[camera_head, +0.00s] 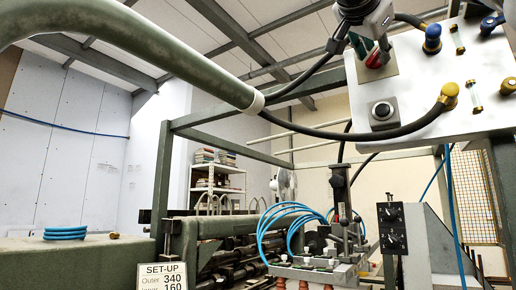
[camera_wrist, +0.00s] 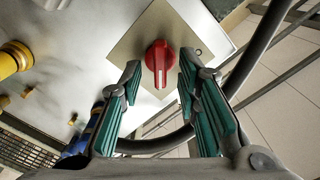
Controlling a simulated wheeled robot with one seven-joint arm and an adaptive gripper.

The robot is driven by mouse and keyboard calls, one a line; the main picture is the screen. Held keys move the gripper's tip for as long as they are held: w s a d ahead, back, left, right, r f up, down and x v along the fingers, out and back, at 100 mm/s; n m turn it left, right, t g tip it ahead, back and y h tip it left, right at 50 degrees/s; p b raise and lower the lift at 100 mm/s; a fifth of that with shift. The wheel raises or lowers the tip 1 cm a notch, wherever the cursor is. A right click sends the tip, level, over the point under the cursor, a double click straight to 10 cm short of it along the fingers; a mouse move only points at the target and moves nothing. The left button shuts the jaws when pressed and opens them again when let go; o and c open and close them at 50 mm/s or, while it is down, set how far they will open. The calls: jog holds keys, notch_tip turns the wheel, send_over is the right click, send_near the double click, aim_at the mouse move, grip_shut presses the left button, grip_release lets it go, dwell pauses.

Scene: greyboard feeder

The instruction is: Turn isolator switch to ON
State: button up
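The isolator switch is a red rotary knob (camera_wrist: 159,62) on a pale square plate (camera_wrist: 130,48) fixed to a light panel. In the wrist view its handle points down the picture, toward my gripper, and a small "O" mark shows to its right. My gripper (camera_wrist: 160,82) is open, with its teal-padded fingers on either side of the knob's lower end; a gap shows at each side. In the head view the knob (camera_head: 374,60) shows as a small red patch under my gripper (camera_head: 368,50), which partly hides it. I cannot read an ON mark.
A black push button (camera_head: 382,110) sits on a plate below the switch. Yellow cable glands (camera_head: 448,93) and blue fittings (camera_head: 432,38) stand out from the panel (camera_head: 430,75). A thick black cable (camera_head: 350,135) loops below the panel. A set-up sign (camera_head: 162,275) stands lower left.

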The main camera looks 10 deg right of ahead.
jog(key=v, duration=1.2)
jog(key=w+a+f+n+g+y+p, duration=0.1)
jog(key=w+f+n+g+y+p, duration=0.15)
jog(key=f+n, duration=0.75)
jog(key=w+a+f+n+g+y+p, duration=0.15)
jog(key=f+y, duration=0.25)
jog(key=f, duration=1.3)
jog(key=s+f+n+g+y, duration=0.1)
jog(key=s+f, duration=0.3)
jog(key=f, duration=0.6)
jog(key=s+a+f+n+g+y+p, duration=0.1)
jog(key=s+f, duration=0.4)
jog(key=f, duration=0.6)
jog(key=s+a+f+n+g+y, duration=0.1)
jog(key=s+f+n+y, duration=0.3)
jog(key=f, duration=0.6)
jog(key=shift+s+n+g, duration=0.3)
jog(key=shift+n+g, duration=0.05)
jog(key=shift+g, duration=0.45)
jog(key=shift+f, duration=0.1)
